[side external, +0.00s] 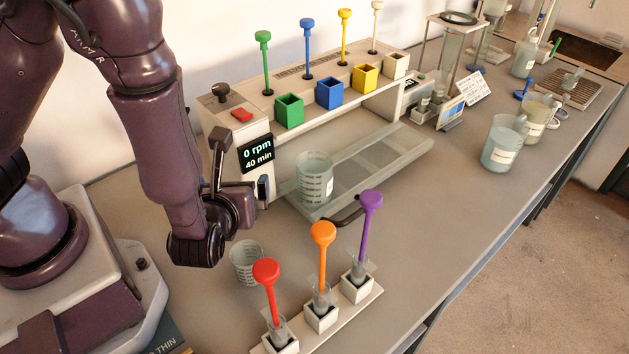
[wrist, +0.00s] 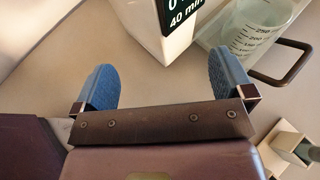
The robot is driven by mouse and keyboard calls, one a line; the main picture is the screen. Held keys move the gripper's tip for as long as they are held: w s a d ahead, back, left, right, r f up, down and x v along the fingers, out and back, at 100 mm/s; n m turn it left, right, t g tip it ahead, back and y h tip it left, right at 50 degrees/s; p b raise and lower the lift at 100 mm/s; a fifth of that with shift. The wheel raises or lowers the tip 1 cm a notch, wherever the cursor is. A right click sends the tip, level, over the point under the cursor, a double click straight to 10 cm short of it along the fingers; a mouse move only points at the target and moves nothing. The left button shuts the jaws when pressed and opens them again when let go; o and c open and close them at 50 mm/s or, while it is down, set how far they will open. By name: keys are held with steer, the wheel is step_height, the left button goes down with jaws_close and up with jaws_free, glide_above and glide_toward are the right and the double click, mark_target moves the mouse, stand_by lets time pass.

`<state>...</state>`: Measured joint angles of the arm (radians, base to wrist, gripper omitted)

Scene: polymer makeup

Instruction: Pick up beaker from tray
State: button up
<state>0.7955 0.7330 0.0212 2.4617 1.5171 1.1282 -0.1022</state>
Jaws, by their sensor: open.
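A clear graduated beaker (side external: 314,180) with pale liquid stands upright at the near left end of the tray (side external: 378,178), under the machine. It also shows in the wrist view (wrist: 252,28) at the top right. The tray has a dark handle (side external: 343,214) at its near end; the handle is also in the wrist view (wrist: 290,62). My gripper (wrist: 166,82) is open, with two blue-padded fingers apart and nothing between them. In the side view my gripper (side external: 262,188) is left of the beaker, apart from it, beside the machine's display.
A small empty beaker (side external: 246,262) stands on the bench below my wrist. A white rack (side external: 320,318) with red, orange and purple plungers is in front. The machine (side external: 240,150) with its display borders the left. Larger beakers (side external: 503,143) stand far right; the middle bench is clear.

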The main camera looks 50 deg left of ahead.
mark_target(306, 189)
steer(key=w+d+f+m+t+h, duration=0.3)
steer(key=w+d+m+t+h, duration=0.1)
steer(key=d+m+h, duration=0.15)
steer(key=shift+m, duration=0.45)
steer(key=x, duration=1.2)
steer(key=shift+w+d+r, duration=0.1)
steer(key=shift+w+r, duration=0.1)
steer(key=shift+r, duration=0.05)
steer(key=c, duration=1.1)
steer(key=shift+c, duration=0.2)
steer(key=shift+r, duration=0.1)
